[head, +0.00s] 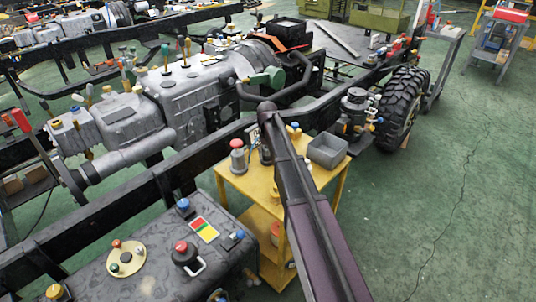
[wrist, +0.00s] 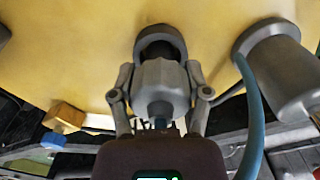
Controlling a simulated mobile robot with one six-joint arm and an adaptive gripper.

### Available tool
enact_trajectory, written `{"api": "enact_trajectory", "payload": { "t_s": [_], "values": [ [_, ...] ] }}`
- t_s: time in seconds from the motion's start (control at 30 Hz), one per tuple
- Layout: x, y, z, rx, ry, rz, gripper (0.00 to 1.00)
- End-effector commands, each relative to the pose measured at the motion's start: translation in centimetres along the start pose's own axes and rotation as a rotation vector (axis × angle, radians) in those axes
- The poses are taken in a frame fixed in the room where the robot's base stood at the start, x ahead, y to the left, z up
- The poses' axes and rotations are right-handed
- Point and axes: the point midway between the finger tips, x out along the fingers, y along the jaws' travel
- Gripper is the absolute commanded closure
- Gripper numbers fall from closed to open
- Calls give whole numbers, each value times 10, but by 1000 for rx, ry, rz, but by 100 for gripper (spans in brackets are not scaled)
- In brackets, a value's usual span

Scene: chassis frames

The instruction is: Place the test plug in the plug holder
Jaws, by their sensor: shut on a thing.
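In the wrist view my gripper (wrist: 162,93) is shut on a grey, faceted, roughly cylindrical body, which I take to be the test plug (wrist: 161,82). One finger lies on each side of it. A dark grey ring (wrist: 160,36) shows at its far end, against the yellow surface. I cannot tell whether this ring is the plug holder or part of the plug, nor whether the plug is seated. In the head view my arm hides the gripper and plug, over the yellow cart (head: 233,180).
A grey cylinder (wrist: 287,75) with a blue hose (wrist: 250,110) stands close on the right in the wrist view. A yellow block with a blue end (wrist: 62,120) is at left. On the cart are a red-topped grey canister (head: 238,160) and a grey bin (head: 328,150).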

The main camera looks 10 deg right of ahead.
Motion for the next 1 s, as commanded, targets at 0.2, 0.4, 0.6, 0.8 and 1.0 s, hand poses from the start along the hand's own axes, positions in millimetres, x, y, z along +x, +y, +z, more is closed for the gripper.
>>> {"api": "enact_trajectory", "payload": {
  "t_s": [0.2,0.4,0.6,0.8,1.0],
  "values": [
    [1,0,0,0,0,0,95],
    [2,0,0,1,0,0,11],
    [2,1,0,1,0,0,4],
    [2,1,0,1,0,0,4],
    [0,1,0,1,0,0,4]
  ]
}}
